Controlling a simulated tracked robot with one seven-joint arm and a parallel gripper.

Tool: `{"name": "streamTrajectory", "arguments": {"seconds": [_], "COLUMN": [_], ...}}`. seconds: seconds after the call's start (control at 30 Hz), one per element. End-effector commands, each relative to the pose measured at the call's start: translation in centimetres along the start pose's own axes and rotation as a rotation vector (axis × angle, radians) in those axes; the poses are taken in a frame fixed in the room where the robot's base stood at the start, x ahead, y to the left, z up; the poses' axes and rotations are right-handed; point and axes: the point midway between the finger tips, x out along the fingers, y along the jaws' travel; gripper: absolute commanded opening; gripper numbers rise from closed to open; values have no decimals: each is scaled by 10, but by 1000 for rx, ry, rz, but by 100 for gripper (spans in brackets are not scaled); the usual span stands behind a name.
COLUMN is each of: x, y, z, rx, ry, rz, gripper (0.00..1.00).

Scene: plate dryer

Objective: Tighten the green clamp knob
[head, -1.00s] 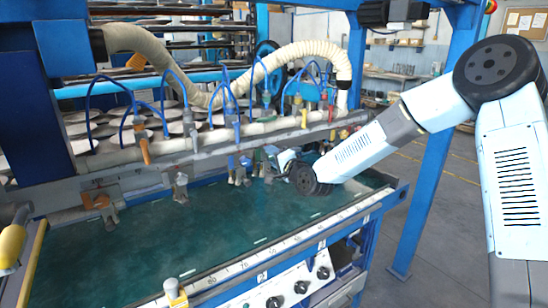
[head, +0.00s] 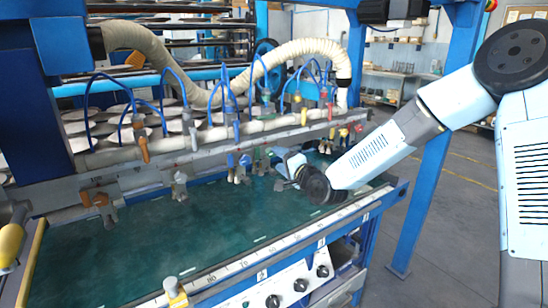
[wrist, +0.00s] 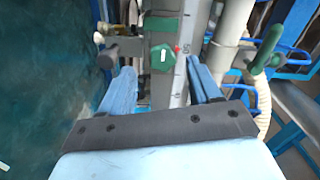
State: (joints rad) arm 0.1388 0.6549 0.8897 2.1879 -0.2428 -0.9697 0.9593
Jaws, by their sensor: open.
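The green clamp knob (wrist: 161,57) shows in the wrist view as a six-sided head at the upper middle, against a pale metal rail with a printed scale. My gripper (wrist: 160,67) is open, with one blue finger on each side of the knob's line. The knob appears just beyond the fingertips, between them; I cannot tell whether either finger touches it. In the head view my gripper (head: 279,169) is over the right part of the green bed, beside the clamp rail. The knob is too small there to pick out surely.
The clamp rail (head: 195,147) carries several fittings and blue hoses. A second green handle (wrist: 267,50) stands at the right in the wrist view, with a grey fitting (wrist: 108,53) at the left. The green bed (head: 220,215) below is mostly clear.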

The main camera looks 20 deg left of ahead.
Motion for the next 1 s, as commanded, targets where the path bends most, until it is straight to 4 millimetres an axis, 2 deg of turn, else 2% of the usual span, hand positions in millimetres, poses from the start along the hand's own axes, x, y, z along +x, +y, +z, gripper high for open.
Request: {"name": "streamTrajectory", "arguments": {"seconds": [0.2,0.4,0.6,1.0], "x": [-45,-73,-85,-87], "y": [0,1,1,2], "z": [0,0,1,0], "rx": [-1,-1,1,-12], "ry": [0,-1,-2,-3], "rz": [1,1,1,10], "gripper": [63,63,63,63]}}
